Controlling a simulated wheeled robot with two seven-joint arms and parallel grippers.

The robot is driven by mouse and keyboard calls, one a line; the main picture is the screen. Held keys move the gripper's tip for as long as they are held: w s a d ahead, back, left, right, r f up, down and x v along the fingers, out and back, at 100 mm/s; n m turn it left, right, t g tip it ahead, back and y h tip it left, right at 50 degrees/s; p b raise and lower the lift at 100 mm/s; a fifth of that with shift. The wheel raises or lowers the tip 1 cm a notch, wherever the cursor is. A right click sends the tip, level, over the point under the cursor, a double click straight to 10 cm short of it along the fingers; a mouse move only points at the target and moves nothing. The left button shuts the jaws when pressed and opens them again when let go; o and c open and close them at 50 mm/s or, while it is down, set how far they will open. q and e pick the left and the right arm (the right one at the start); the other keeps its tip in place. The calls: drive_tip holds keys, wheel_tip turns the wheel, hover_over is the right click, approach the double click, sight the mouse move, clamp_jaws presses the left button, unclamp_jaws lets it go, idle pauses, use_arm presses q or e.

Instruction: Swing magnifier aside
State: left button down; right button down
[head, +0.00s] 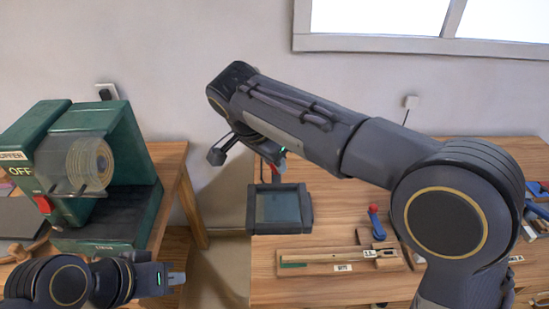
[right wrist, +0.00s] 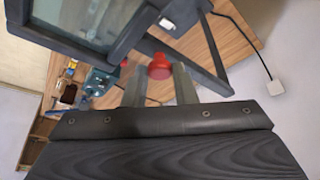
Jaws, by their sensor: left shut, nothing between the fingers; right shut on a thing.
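The magnifier (head: 251,209) is a dark square frame with a greenish pane, over the left edge of the right-hand wooden table in the head view. Its frame and pane (right wrist: 85,18) fill the upper left of the right wrist view. A red knob (right wrist: 160,67) sits at the tips of my right gripper (right wrist: 160,82), which is shut on it. In the head view my right gripper (head: 277,165) is small and partly hidden by its own arm, just above the magnifier's far side. My left gripper (head: 176,279) is shut and empty, in front of the green machine.
A green machine (head: 128,140) with a roll and a red switch stands on the left table. On the right table (head: 335,225) lie a wooden key jig (head: 318,263) and a red-and-blue tool (head: 375,222). A gap separates the two tables.

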drive_tip(key=c, duration=1.2)
unclamp_jaws()
drive_tip(key=shift+a, duration=0.15)
drive_tip(key=shift+o, duration=0.2)
drive_tip(key=v, duration=0.8)
drive_tip(key=s+d+f+n+g+y, duration=0.1)
drive_tip(key=s+d+f+n+y, duration=0.15)
drive_tip(key=d, duration=0.85)
drive_tip(key=s+d+f+n+y, duration=0.15)
drive_tip(key=s+d, duration=0.25)
drive_tip(key=d, duration=0.8)
drive_tip(key=s+d+f+n+t+y, duration=0.1)
drive_tip(key=s+d+f, duration=0.1)
drive_tip(key=s+f, duration=0.3)
drive_tip(key=s+d+f+n+t+y, duration=0.1)
drive_tip(key=s+d+f+t, duration=0.1)
drive_tip(key=s+f, duration=0.4)
drive_tip(key=s, duration=0.4)
drive_tip(key=shift+d+y, duration=0.25)
drive_tip(key=shift+y, duration=0.15)
